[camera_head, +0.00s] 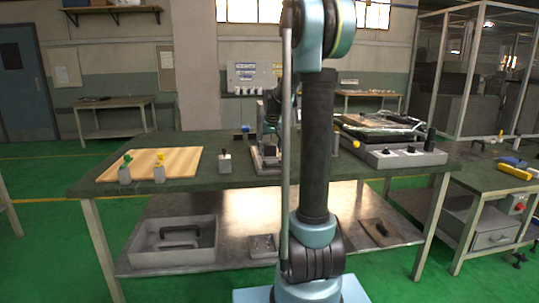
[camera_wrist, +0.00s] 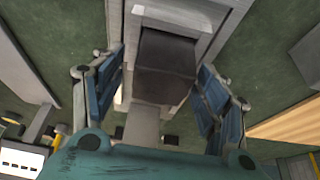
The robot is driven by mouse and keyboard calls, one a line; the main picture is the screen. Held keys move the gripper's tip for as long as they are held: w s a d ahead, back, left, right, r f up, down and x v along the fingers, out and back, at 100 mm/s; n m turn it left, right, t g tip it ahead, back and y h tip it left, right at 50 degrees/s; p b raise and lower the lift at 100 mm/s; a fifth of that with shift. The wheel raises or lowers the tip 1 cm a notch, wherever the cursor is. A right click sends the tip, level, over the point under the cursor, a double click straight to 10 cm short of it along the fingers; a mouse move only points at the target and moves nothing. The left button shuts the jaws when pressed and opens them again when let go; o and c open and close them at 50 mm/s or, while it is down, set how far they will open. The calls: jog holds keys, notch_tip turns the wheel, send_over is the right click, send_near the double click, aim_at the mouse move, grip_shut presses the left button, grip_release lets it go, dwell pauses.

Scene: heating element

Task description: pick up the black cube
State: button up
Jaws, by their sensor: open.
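The black cube (camera_wrist: 166,65) shows in the wrist view as a dark block on a grey metal device (camera_wrist: 210,15). My gripper (camera_wrist: 163,72) is open, with one blue-padded finger on each side of the cube and a visible gap to each. In the head view, my gripper (camera_head: 268,128) is low over the grey device (camera_head: 262,160) on the green-topped table (camera_head: 205,178). My own arm hides part of that spot, and I cannot make out the cube clearly there.
A wooden board (camera_head: 140,160) with small grey blocks lies at the table's left. A small grey block with a knob (camera_head: 225,162) stands left of the device. A grey heating unit (camera_head: 405,157) with knobs is at the right. The lower shelf holds a grey bin (camera_head: 150,258).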

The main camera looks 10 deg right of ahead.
jog(key=shift+f, duration=0.1)
jog(key=c, duration=1.5)
jog(key=shift+c, duration=0.2)
